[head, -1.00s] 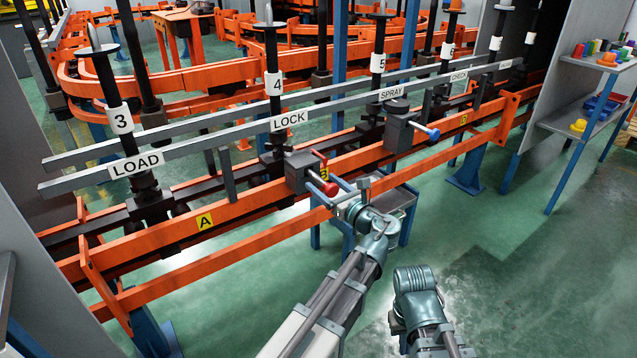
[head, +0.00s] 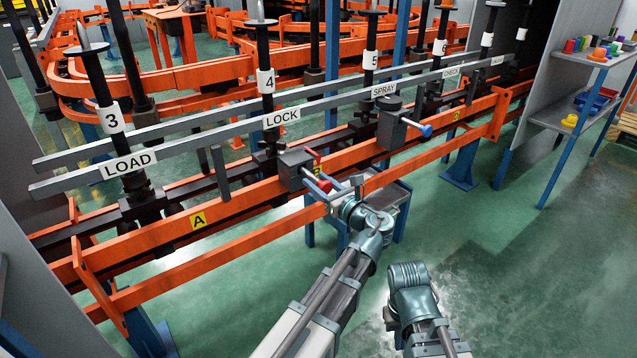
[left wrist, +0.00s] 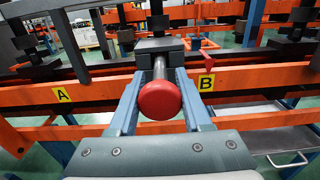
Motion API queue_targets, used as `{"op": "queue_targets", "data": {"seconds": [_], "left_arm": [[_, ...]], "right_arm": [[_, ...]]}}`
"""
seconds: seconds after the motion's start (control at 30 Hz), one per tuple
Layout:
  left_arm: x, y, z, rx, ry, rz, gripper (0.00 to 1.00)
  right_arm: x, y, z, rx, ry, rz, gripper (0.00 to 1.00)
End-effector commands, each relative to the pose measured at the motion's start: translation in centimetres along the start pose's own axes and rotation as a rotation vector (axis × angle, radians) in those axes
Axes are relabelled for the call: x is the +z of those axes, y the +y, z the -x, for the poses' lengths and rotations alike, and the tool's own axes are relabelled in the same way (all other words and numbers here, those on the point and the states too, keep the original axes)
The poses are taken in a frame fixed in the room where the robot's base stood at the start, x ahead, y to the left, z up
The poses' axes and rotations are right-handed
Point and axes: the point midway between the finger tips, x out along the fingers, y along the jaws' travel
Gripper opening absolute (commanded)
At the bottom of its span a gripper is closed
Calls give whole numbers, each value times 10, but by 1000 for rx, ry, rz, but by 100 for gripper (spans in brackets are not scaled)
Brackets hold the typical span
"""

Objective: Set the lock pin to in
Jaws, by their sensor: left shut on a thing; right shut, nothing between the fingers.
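The lock pin is a steel rod with a round red knob (head: 325,186) at the LOCK station. It sticks out from a dark block (head: 293,168) on the orange rail. In the left wrist view the red knob (left wrist: 159,100) faces me, and a length of bare rod (left wrist: 159,69) shows between it and the block. My left gripper (left wrist: 159,82) is shut on the lock pin, one finger on each side of the rod behind the knob. My right gripper (head: 389,318) hangs low at the lower right, apart from everything; its fingers are hidden behind its wrist.
A red lever (head: 316,162) stands beside the pin's block. A second block with a blue knob (head: 425,130) is at the SPRAY station. Orange rails run across in front of me, with spindles behind. A small grey cart (head: 393,195) stands below. Green floor is clear at right.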

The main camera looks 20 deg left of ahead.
Motion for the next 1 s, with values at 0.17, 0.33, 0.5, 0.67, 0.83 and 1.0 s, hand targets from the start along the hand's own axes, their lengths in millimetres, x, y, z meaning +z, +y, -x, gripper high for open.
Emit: {"op": "queue_targets", "data": {"seconds": [0.17,0.33,0.5,0.67,0.83,1.0], "left_arm": [[0,0,0,0,0,0,0],[0,0,0,0,0,0,0],[0,0,0,0,0,0,0],[0,0,0,0,0,0,0],[0,0,-4,1,0,0,0],[0,-1,-28,3,0,0,0]], "right_arm": [[0,0,0,0,0,0,0],[0,0,0,0,0,0,0],[0,0,0,0,0,0,0],[0,0,0,0,0,0,0],[0,0,0,0,0,0,0],[0,0,0,0,0,0,0]]}}
